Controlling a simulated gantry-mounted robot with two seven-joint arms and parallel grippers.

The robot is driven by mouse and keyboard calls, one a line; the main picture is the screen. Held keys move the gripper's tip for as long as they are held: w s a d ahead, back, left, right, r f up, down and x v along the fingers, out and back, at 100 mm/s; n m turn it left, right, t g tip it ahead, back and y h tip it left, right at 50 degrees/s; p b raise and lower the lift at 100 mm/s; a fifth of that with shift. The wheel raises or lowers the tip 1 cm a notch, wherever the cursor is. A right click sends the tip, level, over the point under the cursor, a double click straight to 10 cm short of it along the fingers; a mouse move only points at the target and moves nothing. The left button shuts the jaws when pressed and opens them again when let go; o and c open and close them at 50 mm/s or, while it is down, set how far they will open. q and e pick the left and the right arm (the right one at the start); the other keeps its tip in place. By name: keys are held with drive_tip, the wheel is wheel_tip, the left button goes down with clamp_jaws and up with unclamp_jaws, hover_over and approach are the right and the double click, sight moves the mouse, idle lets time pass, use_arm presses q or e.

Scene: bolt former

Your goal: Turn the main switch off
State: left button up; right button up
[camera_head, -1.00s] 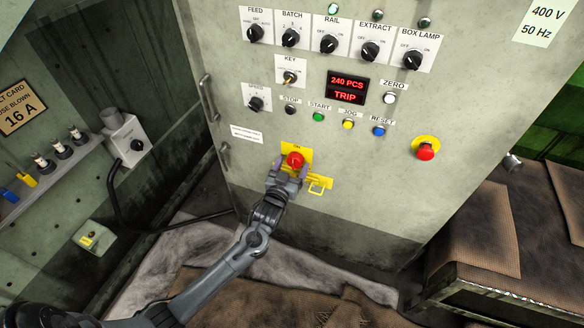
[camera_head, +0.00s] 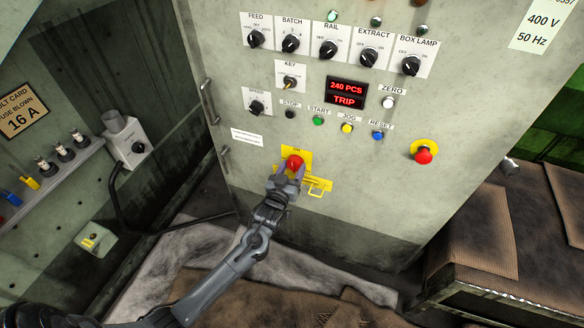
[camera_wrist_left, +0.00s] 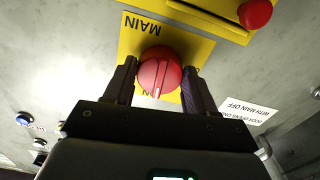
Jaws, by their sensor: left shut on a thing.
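The main switch is a round red knob (camera_head: 294,162) on a yellow plate (camera_head: 304,153) low on the cabinet door. It also shows in the left wrist view as a red knob (camera_wrist_left: 159,75) with a grip bar, beside upside-down "MAIN" lettering. My left gripper (camera_head: 289,172) is shut on the knob, one finger on each side. In the wrist view the knob sits between the fingertips of the left gripper (camera_wrist_left: 160,84). The lower part of the plate is hidden behind the gripper in the head view. My right gripper is not in view.
A red emergency button (camera_head: 424,156) is farther right. The display (camera_head: 346,92) reads "240 PCS TRIP". Small push buttons and selector knobs sit above. A bench (camera_head: 480,240) stands at the right.

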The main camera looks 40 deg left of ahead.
use_arm(q)
drive_tip(key=n+p, duration=0.2)
drive_tip(key=n, duration=0.1)
drive_tip(key=shift+r+n+p, duration=0.2)
drive_tip(key=shift+n+p, duration=0.1)
drive_tip(key=shift+p, duration=0.1)
drive_tip(key=n+p, duration=0.3)
drive_tip(key=n, duration=0.1)
drive_tip(key=shift+d+n, duration=0.1)
drive_tip(key=shift+n, duration=0.2)
drive_tip(key=n+p, duration=0.2)
drive_tip(key=n, duration=0.2)
drive_tip(key=shift+n+p, duration=1.05)
drive_tip(key=shift+n, duration=1.15)
drive_tip(key=shift+f, duration=0.1)
drive_tip(key=o, duration=1)
